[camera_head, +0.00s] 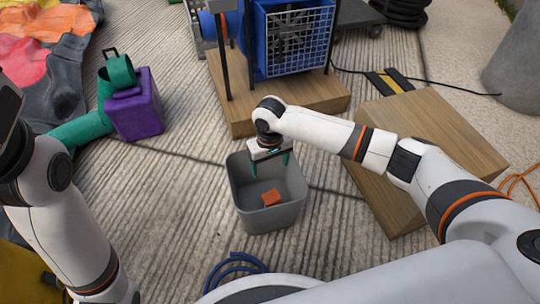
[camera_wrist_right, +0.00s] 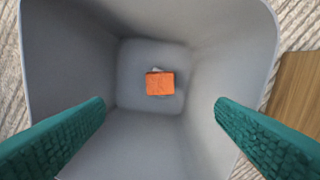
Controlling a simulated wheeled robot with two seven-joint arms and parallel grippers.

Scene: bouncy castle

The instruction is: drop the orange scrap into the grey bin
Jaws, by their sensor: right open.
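The orange scrap (camera_head: 271,197) is inside the grey bin (camera_head: 270,217). In the right wrist view the scrap (camera_wrist_right: 160,83) lies near the middle of the bin's floor, with the bin's wall (camera_wrist_right: 75,50) around it. My right gripper (camera_head: 270,168) is over the bin's opening, pointing down, with its green fingers apart. In the right wrist view the right gripper (camera_wrist_right: 160,125) is open with nothing between its fingers, and the scrap is below and apart from them. My left arm is at the left edge, but its gripper is not in view.
A wooden box (camera_head: 430,125) stands right of the bin. A blue fan unit (camera_head: 292,40) is on a wooden platform (camera_head: 240,115) behind it. A purple block (camera_head: 133,112) with a green tube (camera_head: 82,128) lies left. A blue hose (camera_head: 238,263) lies in front. Ribbed floor left of the bin is clear.

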